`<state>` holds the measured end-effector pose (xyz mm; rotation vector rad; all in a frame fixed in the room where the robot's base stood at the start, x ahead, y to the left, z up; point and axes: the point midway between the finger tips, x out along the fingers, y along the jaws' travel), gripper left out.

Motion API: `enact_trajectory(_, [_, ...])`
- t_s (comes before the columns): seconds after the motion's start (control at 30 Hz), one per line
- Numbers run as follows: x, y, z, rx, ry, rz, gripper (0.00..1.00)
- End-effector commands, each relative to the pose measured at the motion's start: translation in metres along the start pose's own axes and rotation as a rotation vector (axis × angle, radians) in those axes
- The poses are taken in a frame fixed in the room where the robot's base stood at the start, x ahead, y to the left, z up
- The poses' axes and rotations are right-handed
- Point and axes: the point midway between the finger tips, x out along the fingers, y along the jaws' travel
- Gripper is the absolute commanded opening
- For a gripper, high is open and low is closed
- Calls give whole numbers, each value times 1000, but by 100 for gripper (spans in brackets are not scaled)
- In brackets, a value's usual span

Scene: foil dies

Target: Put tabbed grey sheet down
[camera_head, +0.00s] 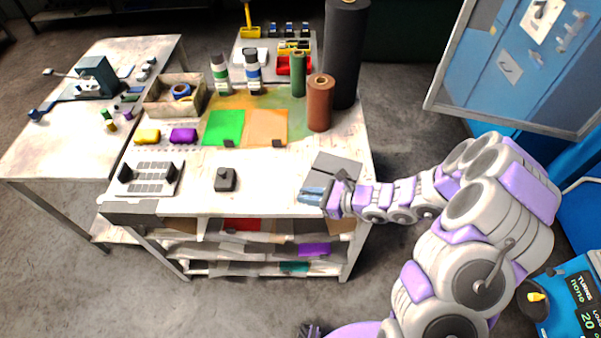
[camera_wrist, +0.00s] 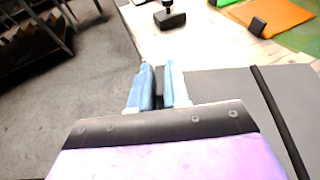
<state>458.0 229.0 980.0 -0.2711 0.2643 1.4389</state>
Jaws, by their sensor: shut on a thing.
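The grey sheet (camera_head: 338,165) is at the front right corner of the worktable, just behind my gripper (camera_head: 313,195). A dark line crosses it. In the wrist view the grey sheet (camera_wrist: 222,88) spreads right of my blue fingers (camera_wrist: 159,82), and the dark line (camera_wrist: 278,118) runs through the grey area. The fingers are close together with something dark between them, which appears to be the sheet's tab, mostly hidden. I cannot tell whether the sheet touches the tabletop or hangs just above it.
A green sheet (camera_head: 224,127) and an orange sheet (camera_head: 266,126), each with a black tab, lie mid-table. A small black block with a knob (camera_head: 225,180) stands left of my gripper. A brown roll (camera_head: 320,104) stands behind the grey sheet. The front middle tabletop (camera_head: 268,185) is clear.

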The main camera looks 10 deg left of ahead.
Motion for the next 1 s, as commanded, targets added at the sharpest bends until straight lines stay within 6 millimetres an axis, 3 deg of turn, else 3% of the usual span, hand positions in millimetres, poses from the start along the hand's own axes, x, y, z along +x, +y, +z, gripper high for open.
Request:
enact_trajectory(0.1, [17, 46, -14, -48, -3, 142, 0])
enact_trajectory(0.2, [23, 75, -22, -85, -6, 231, 0])
enact_trajectory(0.4, [24, 104, -34, -126, -13, 322, 0])
enact_trajectory(0.73, [-2, 88, -46, -193, -25, 327, 0])
enact_trajectory(1.0, [33, 47, -42, -201, -16, 332, 0])
